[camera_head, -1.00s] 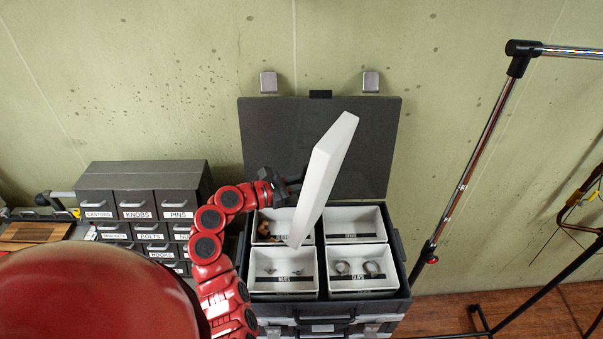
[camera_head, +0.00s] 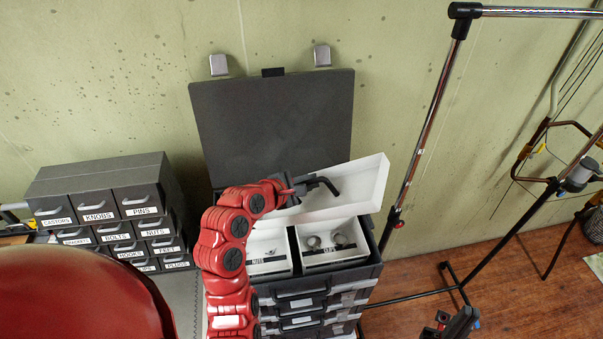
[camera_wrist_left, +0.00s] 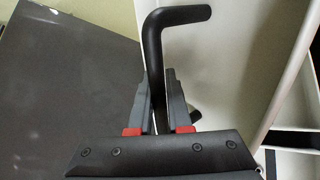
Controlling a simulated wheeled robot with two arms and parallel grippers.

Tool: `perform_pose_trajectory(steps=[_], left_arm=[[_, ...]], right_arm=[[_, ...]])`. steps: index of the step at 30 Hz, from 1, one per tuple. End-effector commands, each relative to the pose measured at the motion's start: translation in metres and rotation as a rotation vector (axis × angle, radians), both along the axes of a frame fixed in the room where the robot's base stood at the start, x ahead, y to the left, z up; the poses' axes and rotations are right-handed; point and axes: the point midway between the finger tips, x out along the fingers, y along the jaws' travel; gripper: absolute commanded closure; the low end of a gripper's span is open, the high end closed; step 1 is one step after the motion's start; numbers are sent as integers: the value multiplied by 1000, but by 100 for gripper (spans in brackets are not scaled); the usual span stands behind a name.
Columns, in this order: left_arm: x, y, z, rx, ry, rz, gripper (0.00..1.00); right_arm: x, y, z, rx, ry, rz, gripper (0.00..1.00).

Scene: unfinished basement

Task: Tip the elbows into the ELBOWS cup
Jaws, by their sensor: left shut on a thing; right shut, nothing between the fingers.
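A white tray (camera_head: 355,183) hangs tilted over the back of an open dark case. My left gripper (camera_head: 292,192) is shut on a black bent bar (camera_head: 326,185) beside the tray. In the left wrist view the bar (camera_wrist_left: 153,60) stands between the fingers (camera_wrist_left: 160,100), close to the white tray wall (camera_wrist_left: 240,60); its joint to the tray is not clear. The elbows cannot be seen. The ELBOWS cup cannot be picked out; tray and arm cover the case's back cups. My right gripper (camera_head: 462,324) is shut and empty at the bottom right.
The case's front cups, NUTS (camera_head: 257,266) and CLIPS (camera_head: 325,232), hold small metal parts. The raised lid (camera_head: 270,120) stands behind. A labelled drawer cabinet (camera_head: 105,180) is at left; a metal stand (camera_head: 437,105) is at right.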

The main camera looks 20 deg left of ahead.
Motion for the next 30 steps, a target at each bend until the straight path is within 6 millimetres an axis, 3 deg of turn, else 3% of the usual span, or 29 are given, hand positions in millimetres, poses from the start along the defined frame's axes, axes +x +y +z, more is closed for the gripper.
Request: perform_pose_trajectory(steps=[13, 30], left_arm=[[1, -23, -37, 297, 6, -4, 100], [1, -25, -44, 353, 7, -1, 100]], right_arm=[[0, 0, 0, 0, 0, 0, 100], [0, 0, 0, 0, 0, 0, 100]])
